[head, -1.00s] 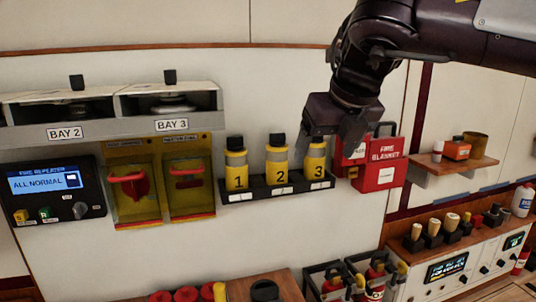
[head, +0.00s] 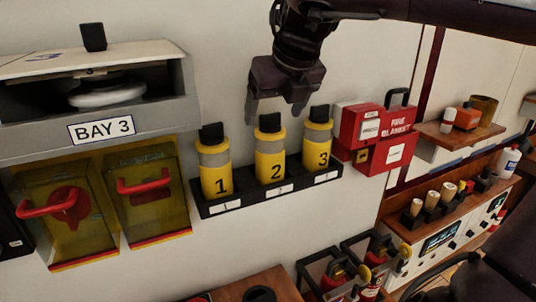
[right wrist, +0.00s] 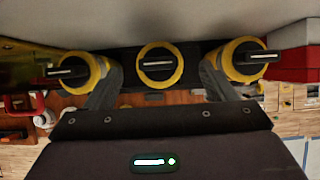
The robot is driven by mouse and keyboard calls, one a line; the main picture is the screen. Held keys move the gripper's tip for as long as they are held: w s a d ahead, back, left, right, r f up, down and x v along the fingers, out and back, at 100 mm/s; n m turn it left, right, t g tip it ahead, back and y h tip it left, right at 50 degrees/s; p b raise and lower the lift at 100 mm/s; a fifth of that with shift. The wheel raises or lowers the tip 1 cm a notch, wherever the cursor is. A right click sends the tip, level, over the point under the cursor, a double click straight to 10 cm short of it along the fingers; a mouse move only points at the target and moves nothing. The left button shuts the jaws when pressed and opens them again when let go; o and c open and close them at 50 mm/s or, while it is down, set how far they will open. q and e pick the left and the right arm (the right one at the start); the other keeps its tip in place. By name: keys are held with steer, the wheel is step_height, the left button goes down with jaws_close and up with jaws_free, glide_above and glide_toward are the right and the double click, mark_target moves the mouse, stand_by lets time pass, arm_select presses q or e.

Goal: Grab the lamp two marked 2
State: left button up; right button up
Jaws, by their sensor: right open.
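Lamp two (head: 270,155) is a yellow and grey cylinder with a black cap, marked 2. It stands upright in the middle of a black wall rack (head: 240,205), between lamp one (head: 214,165) and lamp three (head: 317,143). My right gripper (head: 274,118) is open and empty, just above lamp two, with its fingers pointing down. In the right wrist view lamp two (right wrist: 159,65) shows from above between the two spread fingers, with lamp one (right wrist: 75,72) and lamp three (right wrist: 245,58) just outside them. My left gripper is not in view.
A red fire blanket box (head: 385,138) hangs close to the right of the rack. Two yellow covers with red handles (head: 145,185) are at the left, under the BAY 3 housing (head: 100,128). Extinguishers (head: 340,275) stand below.

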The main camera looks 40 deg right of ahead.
mark_target(270, 113)
steer(key=p+x, duration=0.1)
steer(key=x, duration=0.1)
steer(key=p+x, duration=0.1)
steer(key=x, duration=0.1)
steer(key=shift+w, duration=0.45)
steer(key=shift+w+d+f, duration=0.15)
steer(key=shift+f, duration=0.15)
steer(key=shift+s+r, duration=0.1)
steer(key=shift+s, duration=0.1)
steer(key=c, duration=0.4)
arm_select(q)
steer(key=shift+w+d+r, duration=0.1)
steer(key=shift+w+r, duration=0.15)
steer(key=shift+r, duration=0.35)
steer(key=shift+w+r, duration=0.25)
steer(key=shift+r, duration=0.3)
arm_select(e)
steer(key=shift+w, duration=0.1)
jaws_close()
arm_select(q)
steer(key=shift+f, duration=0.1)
arm_select(e)
steer(key=shift+r, duration=0.15)
